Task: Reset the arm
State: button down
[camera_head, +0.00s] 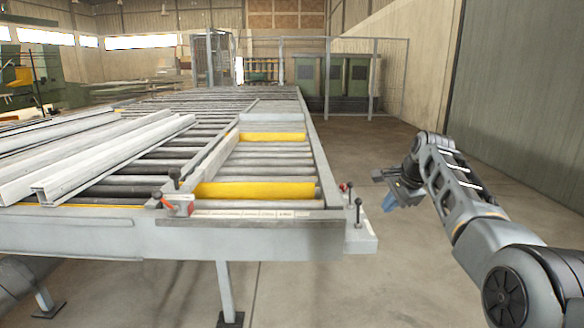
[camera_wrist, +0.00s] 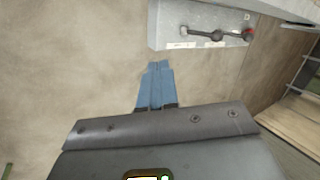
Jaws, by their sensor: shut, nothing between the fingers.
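My gripper (camera_head: 391,204) hangs at the end of my arm to the right of the roller bench, clear of its right edge and over the open floor. In the wrist view its blue fingers (camera_wrist: 157,84) are together with nothing between them. The bench (camera_head: 250,240) is a grey frame with steel rollers and two yellow rollers.
Long pale metal profiles (camera_head: 95,160) lie across the rollers on the left. A red clamp (camera_head: 178,206) sits at the bench's front edge. Bare concrete floor (camera_head: 400,270) is free right of the bench. A wall and wire fence stand behind.

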jog(key=s+f+n+t, duration=0.1)
jog(key=s+f, duration=0.3)
jog(key=f, duration=0.3)
jog(key=s+f+n+h, duration=0.1)
jog(key=s+f, duration=0.2)
jog(key=f, duration=0.5)
jog(key=s+f+n+t, duration=0.1)
jog(key=s+f, duration=0.3)
jog(key=f, duration=0.3)
jog(key=s+f+n+t+h, duration=0.15)
jog(key=s+f, duration=0.35)
jog(key=s, duration=0.6)
jog(key=s+f+n+t, duration=0.15)
jog(key=s+f, duration=0.35)
jog(key=s, duration=0.6)
jog(key=s+a+r+n+t+b, duration=0.1)
jog(key=s+r+n, duration=0.15)
jog(key=s, duration=0.95)
jog(key=s+a+r+n+t, duration=0.15)
jog(key=s+r, duration=0.25)
jog(key=s, duration=0.7)
jog(key=s+a+r+n+t, duration=0.1)
jog(key=s+r+n, duration=0.3)
jog(key=s+r, duration=1)
notch_tip(320, 180, up, 5)
jog(key=shift+s+a+f+n+t, duration=0.1)
jog(key=shift+s+a+n+t, duration=0.2)
jog(key=shift+s+a+t, duration=0.1)
jog(key=shift+y, duration=0.25)
